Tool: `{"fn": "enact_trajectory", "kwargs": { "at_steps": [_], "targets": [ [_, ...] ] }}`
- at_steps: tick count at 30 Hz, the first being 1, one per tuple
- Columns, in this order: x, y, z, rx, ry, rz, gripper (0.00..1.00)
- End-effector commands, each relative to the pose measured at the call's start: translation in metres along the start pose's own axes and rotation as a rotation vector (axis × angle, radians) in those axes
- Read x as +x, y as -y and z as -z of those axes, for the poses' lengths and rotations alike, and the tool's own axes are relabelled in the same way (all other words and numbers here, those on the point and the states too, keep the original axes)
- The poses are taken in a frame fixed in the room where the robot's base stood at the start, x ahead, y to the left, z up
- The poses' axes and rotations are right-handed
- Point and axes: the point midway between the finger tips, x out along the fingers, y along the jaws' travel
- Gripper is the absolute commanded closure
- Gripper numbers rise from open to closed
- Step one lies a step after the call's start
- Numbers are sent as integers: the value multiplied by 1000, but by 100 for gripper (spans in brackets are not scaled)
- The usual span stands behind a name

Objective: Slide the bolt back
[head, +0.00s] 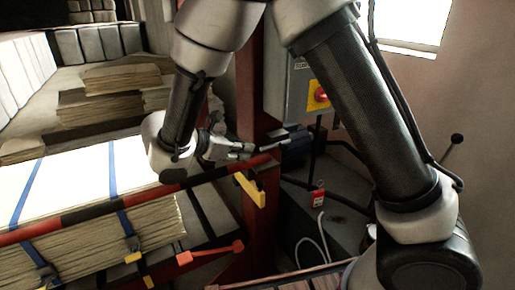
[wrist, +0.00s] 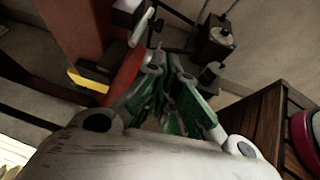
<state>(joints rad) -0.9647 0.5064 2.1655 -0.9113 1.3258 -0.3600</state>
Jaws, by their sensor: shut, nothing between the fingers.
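My gripper (head: 250,150) is shut and empty, in front of the red post (head: 244,85), pointing right. In the wrist view its green-sided fingers (wrist: 168,62) reach toward a short pale rod (wrist: 141,27) near dark metal fittings. The pale rod also shows in the head view (head: 283,143), beside a dark block (head: 296,150) right of the post. This rod looks like the bolt's handle, but I cannot tell for sure. The fingertips appear close to it; contact cannot be made out. The bolt's body is not clearly visible.
A red and black bar (head: 95,210) runs across in front of strapped paper stacks (head: 100,240) at left. A yellow latch piece (head: 250,190) sits on the post. A grey switch box (head: 297,80), a red padlock (head: 318,197) and a slatted wooden surface (wrist: 255,115) are at right.

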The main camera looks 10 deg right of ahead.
Motion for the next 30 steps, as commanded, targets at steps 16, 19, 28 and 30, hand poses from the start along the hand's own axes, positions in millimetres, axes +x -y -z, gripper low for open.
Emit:
{"fn": "enact_trajectory", "kwargs": {
  "at_steps": [16,19,28,30],
  "targets": [
    [2,-5,-10,-70,41,-16,100],
    [13,-4,-11,-70,42,-13,100],
    [74,-4,-13,-71,41,-10,100],
    [89,-5,-14,-69,42,-11,100]
  ]
}}
